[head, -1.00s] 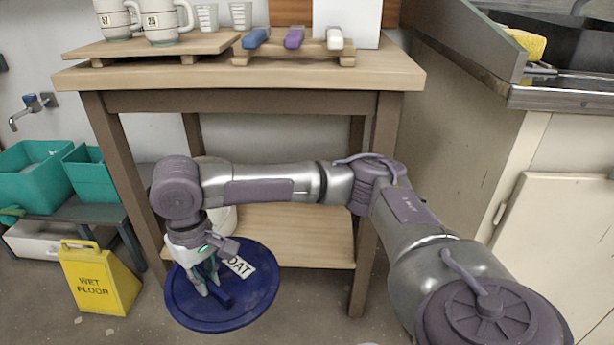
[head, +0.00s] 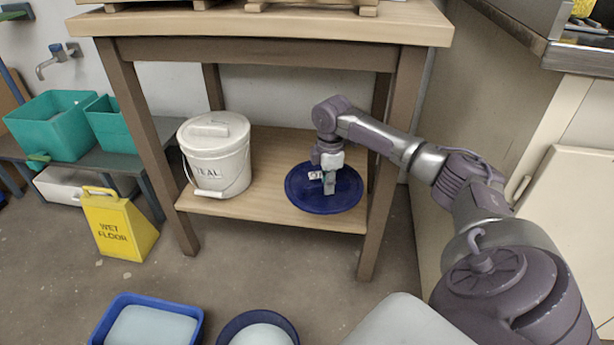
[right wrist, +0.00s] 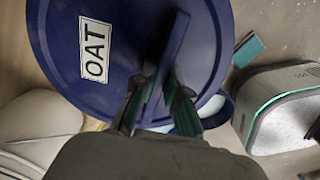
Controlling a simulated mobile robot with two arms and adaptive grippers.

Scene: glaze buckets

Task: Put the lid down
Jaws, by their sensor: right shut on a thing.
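The lid (head: 304,194) is a round dark blue disc with a bar handle and a white label, which reads OAT in the right wrist view (right wrist: 130,50). In the head view it appears over the right part of the table's lower shelf (head: 262,212). I cannot tell whether it touches the boards. My right gripper (head: 330,188) points down at the lid's middle. Its two fingers (right wrist: 155,100) are shut on the bar handle (right wrist: 171,50), one on each side. My left gripper is not in view.
A white lidded bucket (head: 215,165) labelled TEAL stands on the shelf's left part. Table legs (head: 388,180) flank the shelf. A blue tub (head: 150,325) and a dark blue bucket (head: 258,330) are on the floor in front. A yellow wet-floor sign (head: 118,225) stands at left.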

